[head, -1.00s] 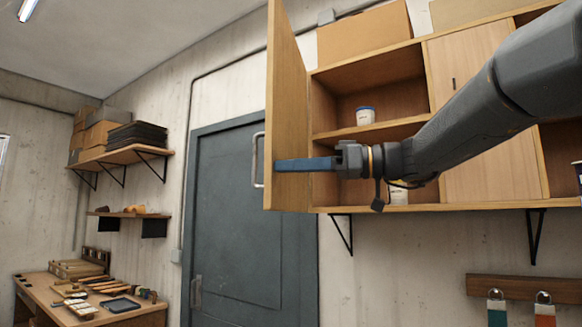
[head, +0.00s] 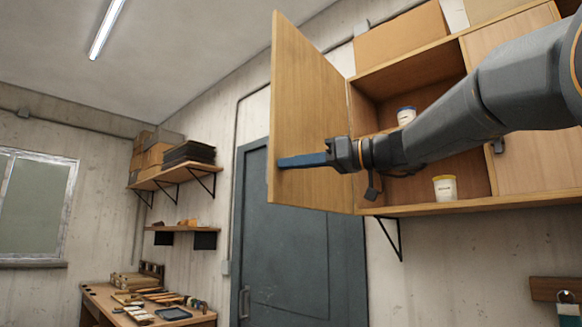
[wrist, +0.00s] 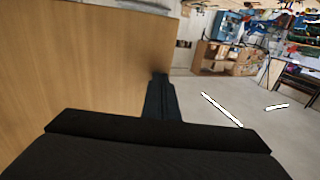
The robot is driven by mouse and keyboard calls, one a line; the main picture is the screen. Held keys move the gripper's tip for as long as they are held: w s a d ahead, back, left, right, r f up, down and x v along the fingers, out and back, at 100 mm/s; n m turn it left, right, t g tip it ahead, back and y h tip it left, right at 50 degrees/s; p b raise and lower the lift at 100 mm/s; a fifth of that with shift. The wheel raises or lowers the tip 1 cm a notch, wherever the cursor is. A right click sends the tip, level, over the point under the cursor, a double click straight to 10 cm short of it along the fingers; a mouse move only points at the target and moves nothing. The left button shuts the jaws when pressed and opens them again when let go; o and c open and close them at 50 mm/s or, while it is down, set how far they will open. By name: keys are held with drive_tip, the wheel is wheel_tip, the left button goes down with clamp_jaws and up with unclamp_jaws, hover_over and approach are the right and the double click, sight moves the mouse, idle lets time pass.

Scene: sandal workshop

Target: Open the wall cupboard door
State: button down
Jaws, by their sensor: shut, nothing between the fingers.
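The wall cupboard door (head: 310,105) is a light wood panel hinged at the left end of the cupboard (head: 367,125). It stands swung well out, with its inner face toward me and the compartment behind it exposed. My gripper (head: 283,162) is shut and empty. Its blue fingers lie along the door's inner face near the free edge and seem to touch it. In the wrist view the fingers (wrist: 158,85) end beside the door panel (wrist: 90,70). The door's outer face and handle are hidden.
A sliding panel (head: 515,110) is at right. A grey door (head: 290,260), wall shelves (head: 175,175) and a workbench (head: 100,300) lie to the left.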

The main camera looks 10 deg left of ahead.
drive_tip(key=s+b+v, duration=0.3)
drive_tip(key=b+v, duration=0.4)
drive_tip(key=v, duration=0.6)
drive_tip(key=shift+b, duration=0.4)
drive_tip(key=shift+s, duration=0.1)
